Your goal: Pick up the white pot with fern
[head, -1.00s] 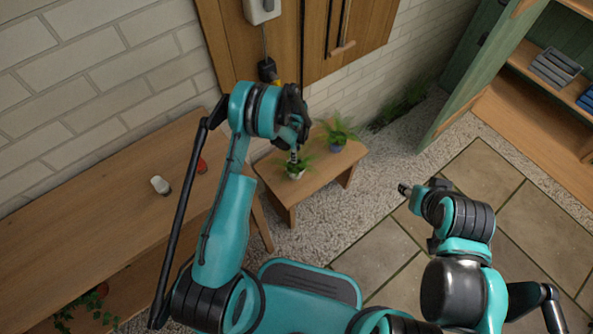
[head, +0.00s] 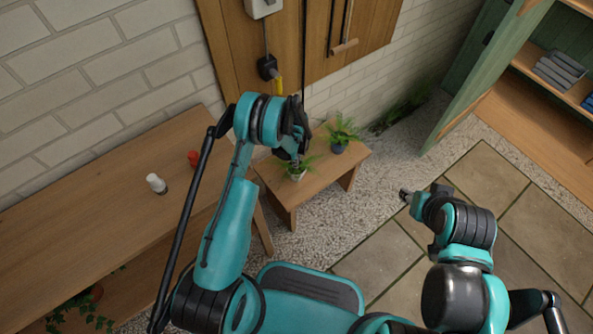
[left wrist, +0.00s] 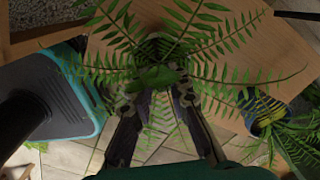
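The white pot with fern (head: 297,177) stands on the small wooden bench in the head view. Its fern (left wrist: 160,75) fills the middle of the left wrist view, and the leaves hide most of the pot. My left gripper (head: 295,158) is right at the fern, above and against the near pot's leaves. In the left wrist view the two fingers (left wrist: 158,90) are spread apart, with leaves between and over them. Whether they touch the pot is hidden. My right gripper (head: 405,193) is out over the gravel, away from the bench, its fingers too small to read.
A fern in a blue pot (head: 338,147) stands behind on the same bench (head: 322,180); it also shows in the left wrist view (left wrist: 265,112). A long wooden table (head: 100,210) at left holds a white bottle (head: 156,184) and a red item (head: 194,159).

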